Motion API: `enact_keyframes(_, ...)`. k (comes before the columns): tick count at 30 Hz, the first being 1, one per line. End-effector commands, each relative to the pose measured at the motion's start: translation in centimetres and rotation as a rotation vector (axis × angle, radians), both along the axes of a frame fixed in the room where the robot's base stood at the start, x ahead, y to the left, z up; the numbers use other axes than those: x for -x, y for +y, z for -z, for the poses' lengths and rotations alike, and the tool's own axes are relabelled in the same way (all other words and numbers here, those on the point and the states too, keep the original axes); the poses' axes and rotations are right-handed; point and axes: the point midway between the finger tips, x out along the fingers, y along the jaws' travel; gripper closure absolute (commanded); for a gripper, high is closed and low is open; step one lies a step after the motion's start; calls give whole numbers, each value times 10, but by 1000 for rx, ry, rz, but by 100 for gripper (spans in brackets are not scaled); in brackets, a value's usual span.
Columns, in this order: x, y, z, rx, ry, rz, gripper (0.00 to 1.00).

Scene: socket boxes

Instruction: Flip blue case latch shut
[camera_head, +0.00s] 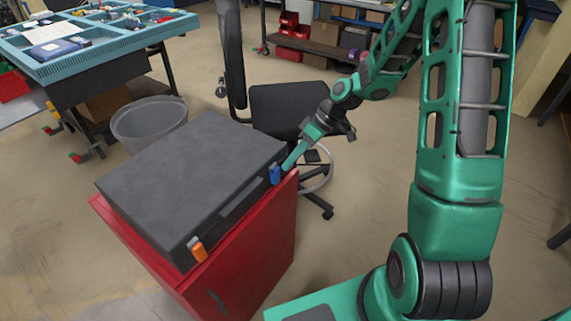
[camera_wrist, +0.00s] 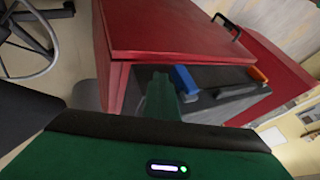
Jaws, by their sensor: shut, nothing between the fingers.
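A dark grey case (camera_head: 195,165) lies with its lid down on a red cabinet. Its blue latch (camera_head: 275,174) is on the front edge near the right corner, and an orange latch (camera_head: 197,249) is near the left corner. My gripper (camera_head: 287,166) is shut and empty, its tip right beside the blue latch. In the wrist view the green fingers (camera_wrist: 160,97) are just left of the blue latch (camera_wrist: 185,79), with the case front (camera_wrist: 222,78) behind it. I cannot tell whether they touch, or whether the latch is fully flat.
The red cabinet (camera_head: 255,262) stands under the case, with a dark handle on its front. A black chair (camera_head: 285,110) is close behind my gripper. A grey bin (camera_head: 150,122) and a teal-topped table (camera_head: 98,48) are at the left. Open floor lies in front.

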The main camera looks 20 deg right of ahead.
Motion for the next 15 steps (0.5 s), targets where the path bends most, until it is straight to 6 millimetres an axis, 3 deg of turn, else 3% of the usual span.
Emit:
enact_keyframes(2,-8,-13,-1,2,-3,3,100)
enact_keyframes(6,-7,-33,-28,4,-7,6,100)
enact_keyframes(15,-5,-57,-68,2,-5,-4,100)
